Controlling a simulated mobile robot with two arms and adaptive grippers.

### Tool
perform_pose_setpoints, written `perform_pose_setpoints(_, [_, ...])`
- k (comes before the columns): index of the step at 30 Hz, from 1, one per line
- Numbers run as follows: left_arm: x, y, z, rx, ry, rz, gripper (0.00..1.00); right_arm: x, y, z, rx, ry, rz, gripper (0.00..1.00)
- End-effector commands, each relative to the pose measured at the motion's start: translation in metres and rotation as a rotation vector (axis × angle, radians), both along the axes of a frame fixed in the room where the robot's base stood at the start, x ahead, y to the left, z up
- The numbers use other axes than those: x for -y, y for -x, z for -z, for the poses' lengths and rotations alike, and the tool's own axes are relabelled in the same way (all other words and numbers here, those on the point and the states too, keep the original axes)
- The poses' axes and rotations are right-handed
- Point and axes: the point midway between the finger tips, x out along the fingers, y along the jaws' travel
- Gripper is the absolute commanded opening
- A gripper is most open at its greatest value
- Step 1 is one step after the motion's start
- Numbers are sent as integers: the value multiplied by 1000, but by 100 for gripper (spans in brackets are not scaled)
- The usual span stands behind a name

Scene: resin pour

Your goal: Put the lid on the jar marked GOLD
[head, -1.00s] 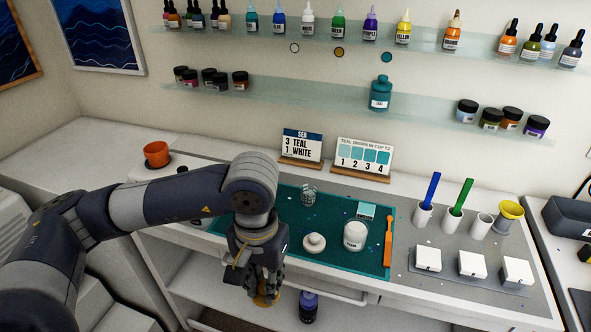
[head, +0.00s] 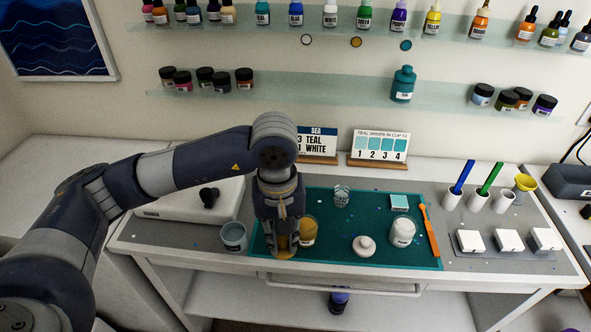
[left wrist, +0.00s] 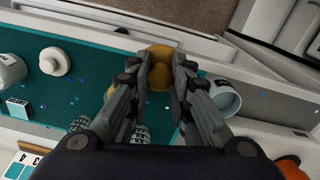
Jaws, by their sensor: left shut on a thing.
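My left gripper (head: 283,243) is shut on a gold lid (head: 284,254), held at the front left of the teal mat. In the left wrist view the lid (left wrist: 160,52) shows between the fingertips. The gold jar (head: 308,232) stands on the mat just right of the gripper and lid; no lid shows on it, and its label cannot be read. In the left wrist view the jar (left wrist: 109,93) is mostly hidden by a finger. Whether the lid touches the mat or jar, I cannot tell. My right gripper is out of view.
A grey-blue cup (head: 233,237) stands left of the gripper. A white lid (head: 364,246) and a white jar (head: 403,231) are on the mat (head: 335,255) to the right. A clear glass (head: 342,196) stands behind. An orange stick (head: 429,230) lies at the mat's right edge.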

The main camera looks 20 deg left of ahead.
Motion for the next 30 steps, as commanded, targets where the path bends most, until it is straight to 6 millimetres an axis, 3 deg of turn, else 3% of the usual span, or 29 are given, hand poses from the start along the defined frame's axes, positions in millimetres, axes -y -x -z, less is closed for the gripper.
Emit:
perform_pose_setpoints(1, [0, -12, -21, -5, 7, -120, 9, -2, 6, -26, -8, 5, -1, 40])
perform_pose_setpoints(6, [1, -47, -43, -15, 9, -545, 9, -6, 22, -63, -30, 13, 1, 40])
perform_pose_setpoints(15, [22, -85, -59, -23, -14, -1076, 9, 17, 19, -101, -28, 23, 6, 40])
perform_pose_setpoints(21, [18, -91, -57, -27, -15, -1182, 9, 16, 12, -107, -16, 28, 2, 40])
perform_pose_setpoints(30, [19, -90, -40, -26, -16, -1183, 9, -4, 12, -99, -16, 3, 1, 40])
